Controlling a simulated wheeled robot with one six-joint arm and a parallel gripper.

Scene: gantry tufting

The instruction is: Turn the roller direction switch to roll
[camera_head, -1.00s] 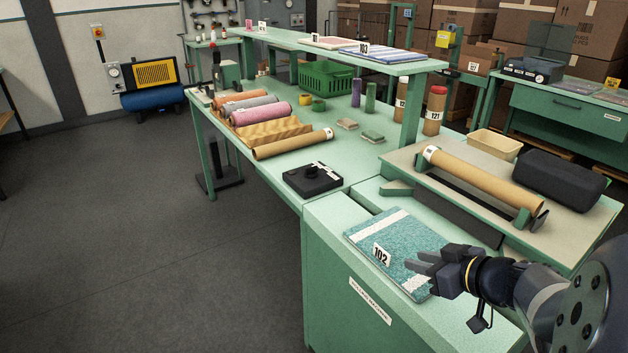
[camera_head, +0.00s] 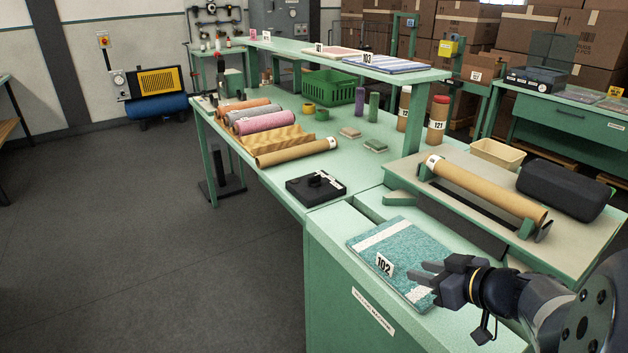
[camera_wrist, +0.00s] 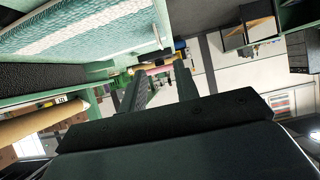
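A black box with a dark knob or lever on top (camera_head: 316,187) sits on the green bench, left of the rolling machine; it looks like a switch box, but its labels and setting are too small to read. The rolling machine (camera_head: 372,312) stands in front with a brown tube (camera_head: 486,189) across its raised bed. My gripper (camera_head: 428,276) is at the lower right, over the teal sample marked 102 (camera_head: 400,250), well apart from the black box. Its two fingers stand apart with nothing between them, and the wrist view shows the same gripper (camera_wrist: 160,85).
Rolled textiles (camera_head: 262,122), a kraft tube (camera_head: 296,152) and a green crate (camera_head: 333,86) lie on the bench. A dark cushion-like block (camera_head: 563,190) and a beige tray (camera_head: 496,153) are at the right. The floor (camera_head: 150,250) at left is clear.

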